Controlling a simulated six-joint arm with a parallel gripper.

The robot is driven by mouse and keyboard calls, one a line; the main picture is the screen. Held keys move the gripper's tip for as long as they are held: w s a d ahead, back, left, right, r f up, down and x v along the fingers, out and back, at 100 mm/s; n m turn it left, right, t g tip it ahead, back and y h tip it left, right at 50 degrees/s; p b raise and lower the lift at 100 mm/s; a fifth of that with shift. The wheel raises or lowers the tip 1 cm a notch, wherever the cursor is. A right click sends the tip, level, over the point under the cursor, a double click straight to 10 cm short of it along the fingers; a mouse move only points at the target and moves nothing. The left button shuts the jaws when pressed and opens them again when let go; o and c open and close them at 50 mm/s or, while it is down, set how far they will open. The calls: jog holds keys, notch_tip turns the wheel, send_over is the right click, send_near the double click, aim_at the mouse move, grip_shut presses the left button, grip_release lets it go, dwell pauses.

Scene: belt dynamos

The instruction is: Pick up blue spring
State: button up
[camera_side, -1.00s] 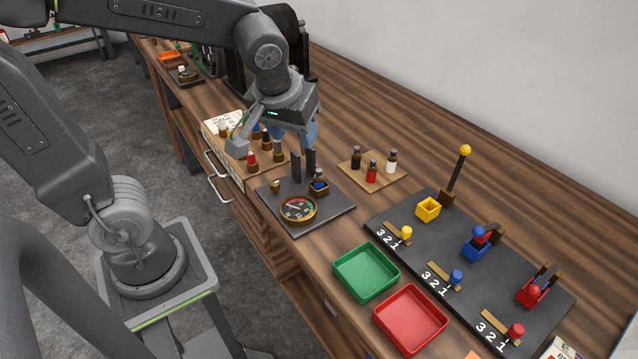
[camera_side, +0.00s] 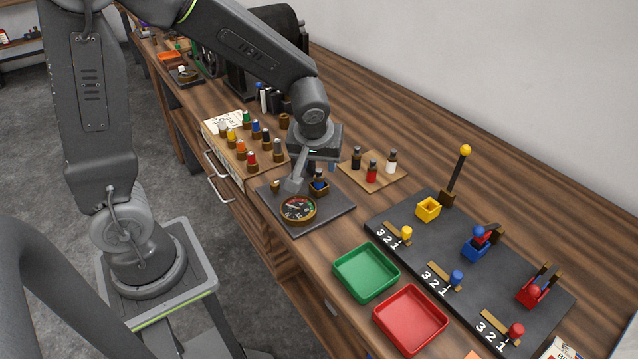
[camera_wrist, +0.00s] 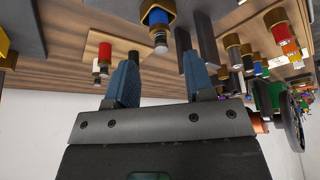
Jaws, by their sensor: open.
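A blue-banded cylinder (camera_side: 320,183), which I take for the blue spring, stands upright in a brass-coloured holder on the dark plate. In the wrist view its blue end (camera_wrist: 158,18) shows at the top, beyond the fingertips and roughly in line with the gap between them. My gripper (camera_side: 322,168) is above and close to it, partly hidden by its own wrist in the side view.
A round gauge (camera_side: 298,209) sits on the same dark plate (camera_side: 325,213). A small board (camera_side: 353,174) with black, red and white pieces is to the right. Another board (camera_side: 233,160) of coloured pieces is at left. Green (camera_side: 340,281) and red (camera_side: 381,325) trays stand in front.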

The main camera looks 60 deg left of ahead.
aim_at(319, 170)
jog(key=x, duration=0.4)
jog(key=shift+a+f, duration=0.15)
jog(key=shift+f, duration=0.25)
jog(key=shift+c, duration=0.4)
grip_shut()
